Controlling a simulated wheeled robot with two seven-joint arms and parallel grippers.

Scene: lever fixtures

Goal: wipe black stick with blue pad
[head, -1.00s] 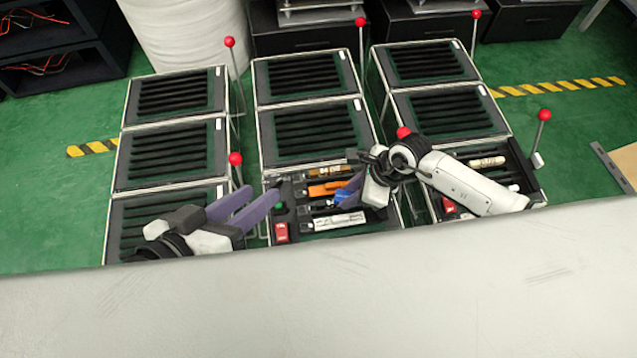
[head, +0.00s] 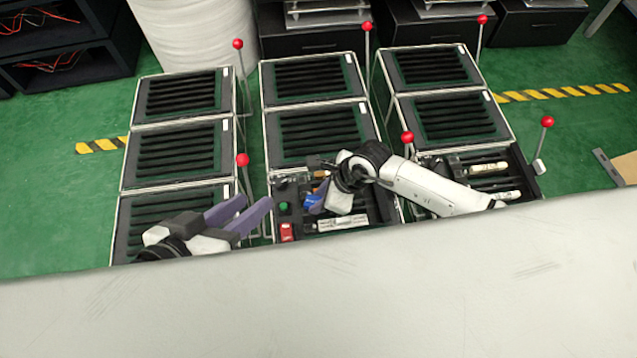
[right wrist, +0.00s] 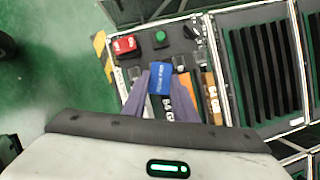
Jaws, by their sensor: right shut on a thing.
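The blue pad (right wrist: 160,78) is between the fingers of my right gripper (right wrist: 161,88), which is shut on it. In the head view the blue pad (head: 312,201) is partly covered by my right gripper (head: 318,196), over the middle front tray. A dark strip with pale lettering (right wrist: 168,104) shows between the fingers beside the pad and seems to be the black stick; most of it is hidden. I cannot tell whether the pad touches it. My left gripper (head: 246,212) is open and empty over the left front box.
The middle tray also holds an orange stick (right wrist: 187,88), a gold stick (right wrist: 211,100), a white stick (head: 342,221), a red switch (right wrist: 124,44) and a green button (right wrist: 160,37). Red-knobbed levers (head: 242,160) stand beside the boxes. A pale surface edge (head: 320,290) crosses the front.

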